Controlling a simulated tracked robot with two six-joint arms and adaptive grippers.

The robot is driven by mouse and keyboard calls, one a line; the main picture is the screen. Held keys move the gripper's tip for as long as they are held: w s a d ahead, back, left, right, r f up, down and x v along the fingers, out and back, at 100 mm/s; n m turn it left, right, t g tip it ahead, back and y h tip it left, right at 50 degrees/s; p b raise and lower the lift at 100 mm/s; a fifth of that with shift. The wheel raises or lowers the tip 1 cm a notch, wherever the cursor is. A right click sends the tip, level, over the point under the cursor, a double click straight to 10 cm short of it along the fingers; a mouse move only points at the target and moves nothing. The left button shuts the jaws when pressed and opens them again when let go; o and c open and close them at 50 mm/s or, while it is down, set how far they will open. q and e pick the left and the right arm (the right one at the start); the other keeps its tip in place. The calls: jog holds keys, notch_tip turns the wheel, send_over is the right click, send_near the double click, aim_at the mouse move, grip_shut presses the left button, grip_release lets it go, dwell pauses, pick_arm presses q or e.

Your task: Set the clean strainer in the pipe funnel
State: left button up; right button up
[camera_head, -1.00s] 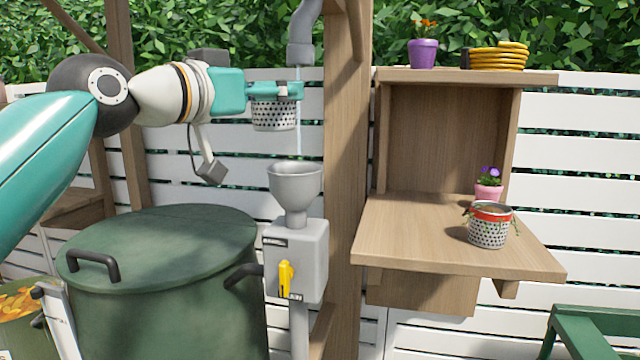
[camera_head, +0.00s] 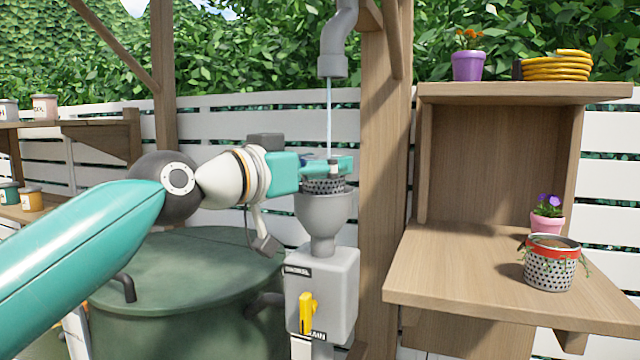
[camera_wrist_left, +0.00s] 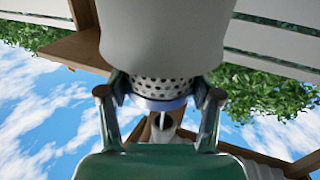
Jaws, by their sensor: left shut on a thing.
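The clean strainer (camera_head: 323,186) is a perforated metal cup. My left gripper (camera_head: 333,166) is shut on it near its rim. The strainer is upright at the mouth of the grey funnel (camera_head: 324,211), with its lower part hidden inside. In the left wrist view the strainer (camera_wrist_left: 160,89) sits between my fingers, and its perforated wall goes into the funnel (camera_wrist_left: 165,40). I cannot tell whether it rests on the funnel wall. My right gripper is not in view.
A grey pipe (camera_head: 337,60) above pours a thin water stream (camera_head: 329,120) down at the strainer. A grey box with a yellow lever (camera_head: 307,312) is under the funnel. A red-banded strainer (camera_head: 550,273) with soil and trailing greenery stands on the wooden shelf (camera_head: 470,275). A green barrel (camera_head: 180,265) stands left.

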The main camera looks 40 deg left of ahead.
pick_arm(q)
jog(key=shift+w+f, duration=0.1)
jog(key=shift+f, duration=0.7)
jog(key=shift+f+b, duration=0.3)
jog(key=shift+b, duration=0.15)
jog(key=o, duration=1.3)
jog(key=shift+c, duration=0.2)
jog(key=shift+r, duration=0.1)
